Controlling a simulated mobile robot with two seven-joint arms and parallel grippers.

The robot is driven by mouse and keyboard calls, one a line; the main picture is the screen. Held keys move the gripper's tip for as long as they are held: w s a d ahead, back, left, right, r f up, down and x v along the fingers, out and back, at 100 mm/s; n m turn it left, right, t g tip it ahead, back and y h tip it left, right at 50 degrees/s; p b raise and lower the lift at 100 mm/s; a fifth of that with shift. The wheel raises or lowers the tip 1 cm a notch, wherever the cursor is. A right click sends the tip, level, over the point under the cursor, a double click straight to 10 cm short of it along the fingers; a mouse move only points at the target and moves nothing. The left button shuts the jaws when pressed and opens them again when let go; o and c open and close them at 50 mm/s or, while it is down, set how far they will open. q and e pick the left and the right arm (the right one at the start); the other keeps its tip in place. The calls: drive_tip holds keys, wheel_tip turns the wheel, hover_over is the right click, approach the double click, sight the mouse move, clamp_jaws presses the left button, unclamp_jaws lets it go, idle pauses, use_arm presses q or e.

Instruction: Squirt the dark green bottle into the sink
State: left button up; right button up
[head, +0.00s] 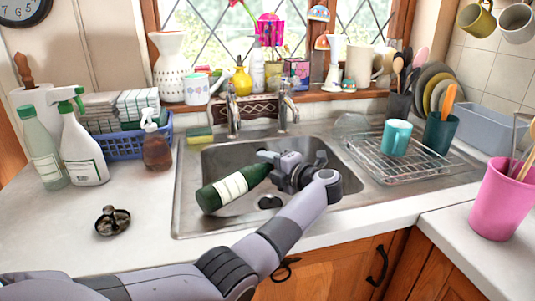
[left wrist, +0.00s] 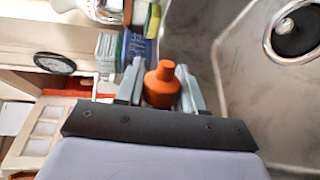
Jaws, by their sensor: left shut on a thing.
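The dark green bottle (head: 232,188), with a white label, is held over the sink basin in the head view. It lies tilted, its lower left end down and its other end at my left gripper (head: 274,163). My left gripper is shut on it. In the left wrist view an orange stepped cap or nozzle (left wrist: 161,84) shows between the fingers of the left gripper (left wrist: 160,90); the green body is hidden there. The steel sink (head: 182,205) is below, with its dark drain (head: 270,202); the sink also shows in the left wrist view (left wrist: 240,75). My right gripper is out of view.
Two taps (head: 233,112) stand behind the basin. A sponge (head: 200,135) is at its back left corner. A wire rack (head: 420,168) with a teal mug (head: 396,137) is to the right.

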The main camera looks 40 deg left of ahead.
use_arm(q)
drive_tip(key=shift+f+m, duration=0.4)
drive_tip(key=shift+f, duration=0.2)
drive_tip(key=shift+r+m+p, duration=0.3)
drive_tip(key=shift+r+m+g+p, duration=0.2)
drive_tip(key=shift+m+g+p, duration=0.25)
drive_tip(key=shift+m, duration=0.35)
drive_tip(key=shift+w+r+m, duration=0.15)
drive_tip(key=shift+m, duration=0.85)
drive_tip(key=shift+r, duration=0.1)
